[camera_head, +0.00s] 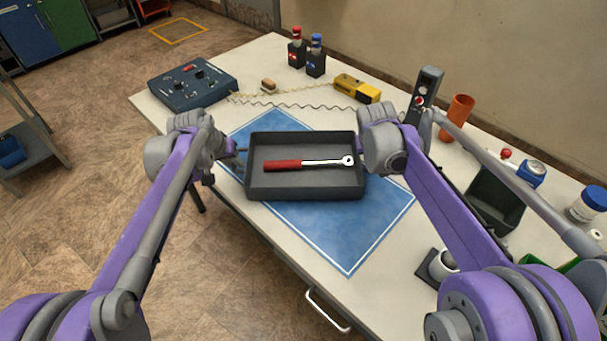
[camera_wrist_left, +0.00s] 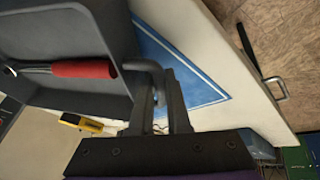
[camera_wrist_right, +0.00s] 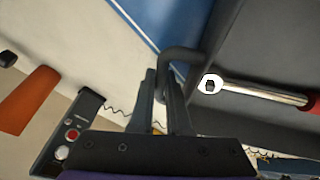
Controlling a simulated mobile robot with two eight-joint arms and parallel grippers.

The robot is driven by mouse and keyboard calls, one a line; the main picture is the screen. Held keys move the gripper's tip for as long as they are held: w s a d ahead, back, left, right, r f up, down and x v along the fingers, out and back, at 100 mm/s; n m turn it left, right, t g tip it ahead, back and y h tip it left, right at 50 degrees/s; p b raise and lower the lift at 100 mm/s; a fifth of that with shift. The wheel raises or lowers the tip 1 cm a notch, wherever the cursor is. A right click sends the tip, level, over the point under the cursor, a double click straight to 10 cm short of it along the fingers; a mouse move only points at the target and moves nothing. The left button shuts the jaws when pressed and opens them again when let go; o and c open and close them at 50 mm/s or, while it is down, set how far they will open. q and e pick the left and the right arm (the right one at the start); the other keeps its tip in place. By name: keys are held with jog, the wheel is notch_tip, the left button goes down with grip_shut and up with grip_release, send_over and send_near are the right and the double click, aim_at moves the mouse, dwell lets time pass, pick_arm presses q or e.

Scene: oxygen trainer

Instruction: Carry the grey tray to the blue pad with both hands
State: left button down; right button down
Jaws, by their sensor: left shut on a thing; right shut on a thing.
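The dark grey tray (camera_head: 306,193) is over the blue pad (camera_head: 350,240), and a red-handled ratchet wrench (camera_head: 300,163) lies in it. My left gripper (camera_head: 236,152) is at the tray's left end. In the left wrist view its fingers (camera_wrist_left: 160,105) are shut on the tray's bent handle (camera_wrist_left: 148,70). My right gripper (camera_head: 360,150) is at the right end. In the right wrist view its fingers (camera_wrist_right: 163,105) are shut on the other handle (camera_wrist_right: 182,56). The tray looks about level. I cannot tell whether its underside touches the pad.
A control box (camera_head: 193,84), a yellow tool (camera_head: 357,88) and two small bottles stand behind the tray. An upright handset (camera_head: 424,95), an orange cup (camera_head: 457,116) and a dark bin (camera_head: 497,200) are on the right. The pad's front part is bare.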

pick_arm(q)
jog(key=c, duration=0.9)
grip_release()
pick_arm(e)
jog(key=c, duration=0.9)
grip_release()
pick_arm(q)
jog(key=shift+r, duration=0.1)
